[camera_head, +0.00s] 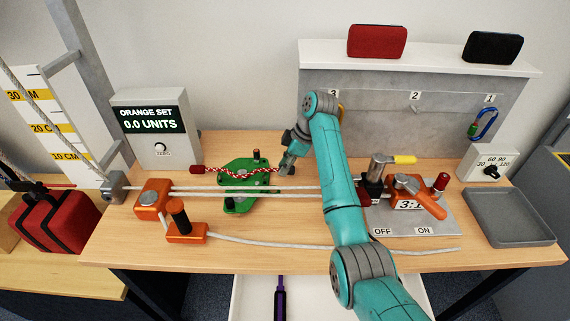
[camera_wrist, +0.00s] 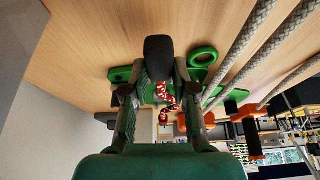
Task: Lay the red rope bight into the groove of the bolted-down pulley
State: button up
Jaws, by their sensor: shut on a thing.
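The red-and-white rope (camera_head: 228,172) runs from a dark red end piece at left, across the green pulley (camera_head: 236,201), to my gripper (camera_head: 286,168). My gripper is shut on the rope's right part, just right of the pulley and low over the table. The pulley is a flat green body on the table with an upright black peg at its back. The rope (camera_wrist: 165,97) also shows beyond my fingers in the wrist view, with green pulley parts (camera_wrist: 203,57) around it. I cannot tell whether the rope lies in the groove; my fingers hide the held part.
Pale grey ropes (camera_head: 300,190) pass in front of my gripper from the orange block (camera_head: 153,198) at left. An orange-handled device (camera_head: 415,193) and a grey tray (camera_head: 509,217) stand at right. The front of the table is mostly clear.

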jog(key=shift+f, duration=0.85)
jog(key=o, duration=1)
jog(key=shift+d+r, duration=0.1)
jog(key=v, duration=0.7)
jog(key=shift+r, duration=0.15)
